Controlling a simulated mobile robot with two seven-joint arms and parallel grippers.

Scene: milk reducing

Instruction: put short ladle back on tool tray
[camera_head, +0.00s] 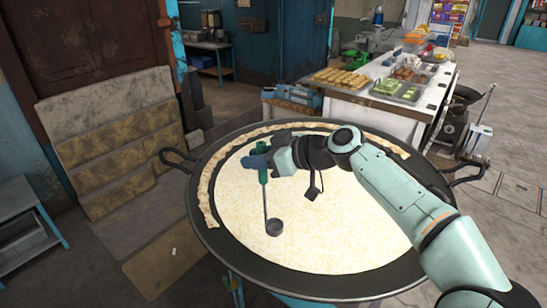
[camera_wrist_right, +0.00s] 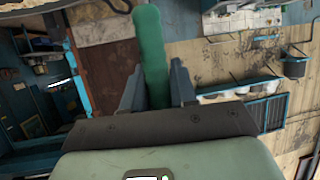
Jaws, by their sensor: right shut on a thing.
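The short ladle (camera_head: 265,204) has a green handle, a thin shaft and a small dark cup (camera_head: 274,227) at its lower end. My right gripper (camera_head: 262,162) is shut on the green handle, with the ladle hanging down over the big pan. In the right wrist view the green handle (camera_wrist_right: 151,55) stands between the two fingers of my right gripper (camera_wrist_right: 158,85). The cup appears over the pale milk (camera_head: 330,230); whether it touches the surface I cannot tell. My left gripper is not in view. I cannot make out a tool tray for certain.
The wide dark pan (camera_head: 215,245) with two side handles fills the middle, with a yellowish crust along its inner edge. A white counter (camera_head: 393,107) with food trays (camera_head: 400,90) stands behind it to the right. A blue-grey shelf (camera_head: 22,215) is at the left.

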